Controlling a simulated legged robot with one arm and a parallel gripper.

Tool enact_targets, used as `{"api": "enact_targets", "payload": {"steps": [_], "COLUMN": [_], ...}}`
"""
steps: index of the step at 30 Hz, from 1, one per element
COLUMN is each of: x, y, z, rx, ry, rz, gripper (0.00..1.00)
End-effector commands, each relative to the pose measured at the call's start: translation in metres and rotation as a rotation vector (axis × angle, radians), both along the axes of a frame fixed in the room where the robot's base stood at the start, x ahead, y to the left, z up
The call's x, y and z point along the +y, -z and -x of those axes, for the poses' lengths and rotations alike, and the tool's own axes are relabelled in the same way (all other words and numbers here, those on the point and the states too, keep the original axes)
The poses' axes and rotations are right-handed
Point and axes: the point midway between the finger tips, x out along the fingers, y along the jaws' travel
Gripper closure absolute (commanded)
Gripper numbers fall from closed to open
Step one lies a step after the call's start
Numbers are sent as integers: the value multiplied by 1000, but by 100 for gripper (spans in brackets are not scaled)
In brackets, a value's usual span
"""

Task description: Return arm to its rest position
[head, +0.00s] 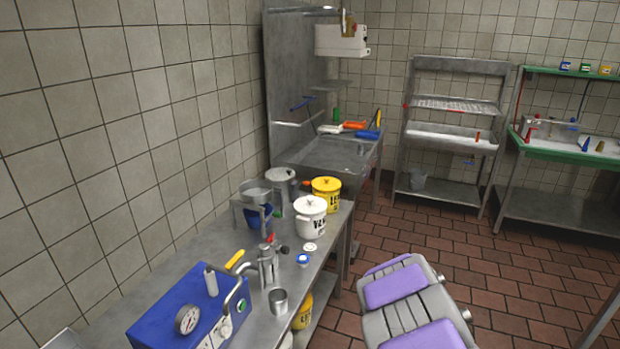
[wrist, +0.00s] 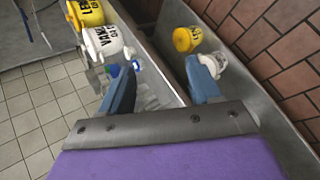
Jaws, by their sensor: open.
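My gripper (wrist: 161,88) shows in the wrist view with its two blue fingers wide apart and nothing between them. Beyond the fingers are the metal table and its lower shelf, seen from a tilted angle. In the head view, purple and grey parts of my own body or arm fill the bottom right, to the right of the metal table (head: 338,227). I cannot make out the fingers in the head view.
The table holds a white pot (head: 310,217), a yellow pot (head: 326,193), a metal cup (head: 278,301) and a blue machine (head: 172,312). A yellow container (head: 303,312) sits below. A sink (head: 327,153) and racks stand behind. Tiled floor (head: 505,290) is open at right.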

Motion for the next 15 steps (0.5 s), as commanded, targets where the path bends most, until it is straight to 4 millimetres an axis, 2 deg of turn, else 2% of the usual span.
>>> {"api": "enact_targets", "payload": {"steps": [1, 5, 7, 11, 15], "x": [-14, -50, -66, -83, -87], "y": [-20, -58, -76, -105, -128], "z": [4, 28, 46, 88, 141], "rx": [3, 39, 58, 98, 149], "ry": [86, 334, 467, 702, 939], "rz": [0, -30, -60, -136, -243], "gripper": [37, 37, 37, 37, 37]}}
